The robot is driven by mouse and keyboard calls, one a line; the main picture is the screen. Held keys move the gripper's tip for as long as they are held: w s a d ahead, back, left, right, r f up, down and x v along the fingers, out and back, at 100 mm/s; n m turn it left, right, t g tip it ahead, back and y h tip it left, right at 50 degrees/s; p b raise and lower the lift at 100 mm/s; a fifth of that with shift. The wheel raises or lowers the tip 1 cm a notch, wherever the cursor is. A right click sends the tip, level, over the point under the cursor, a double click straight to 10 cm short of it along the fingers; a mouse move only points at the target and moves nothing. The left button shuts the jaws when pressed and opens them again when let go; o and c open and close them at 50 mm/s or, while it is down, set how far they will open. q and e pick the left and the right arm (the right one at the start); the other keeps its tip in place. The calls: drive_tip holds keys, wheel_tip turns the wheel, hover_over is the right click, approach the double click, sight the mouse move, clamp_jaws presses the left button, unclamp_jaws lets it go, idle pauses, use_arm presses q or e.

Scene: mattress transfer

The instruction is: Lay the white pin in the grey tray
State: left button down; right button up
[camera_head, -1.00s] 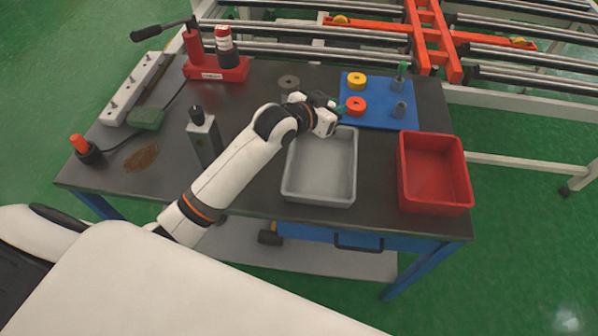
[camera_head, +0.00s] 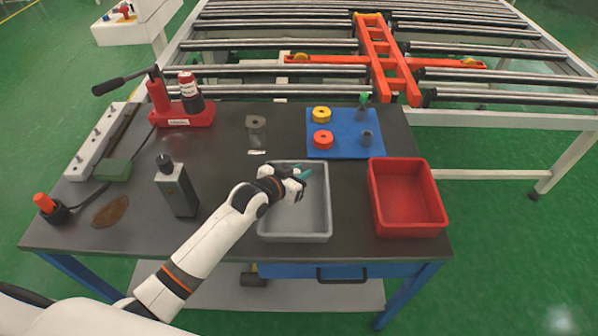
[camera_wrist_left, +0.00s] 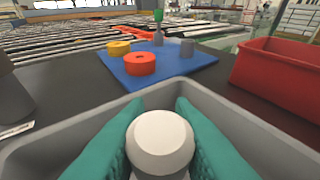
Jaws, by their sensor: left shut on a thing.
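The white pin (camera_wrist_left: 160,141) shows in the left wrist view as a pale, round-ended piece between two teal fingers. My left gripper (camera_head: 303,175) is shut on it, and the fingers (camera_wrist_left: 158,140) flank it on both sides. In the head view the gripper is at the upper right part of the grey tray (camera_head: 298,224), over or inside it. The tray's walls (camera_wrist_left: 65,134) surround the fingers in the wrist view. The pin's lower part is hidden, so I cannot tell whether it touches the tray floor. My right gripper is not in view.
A red bin (camera_head: 408,207) stands right of the tray. Behind is a blue mat (camera_head: 345,146) with yellow and red rings and grey pieces. A dark grey bottle-like block (camera_head: 178,190) stands left of my arm. A roller conveyor (camera_head: 240,70) lies beyond the table.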

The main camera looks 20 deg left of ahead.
use_arm(q)
drive_tip(key=shift+f, duration=0.1)
drive_tip(key=c, duration=1.2)
unclamp_jaws()
drive_tip(key=shift+c, duration=0.2)
drive_tip(key=shift+s+a+r, duration=0.1)
drive_tip(key=shift+s+r, duration=0.05)
drive_tip(key=shift+r, duration=0.05)
drive_tip(key=v, duration=1.1)
drive_tip(key=shift+s+r, duration=0.2)
drive_tip(key=shift+s, duration=0.1)
drive_tip(key=shift+a, duration=0.1)
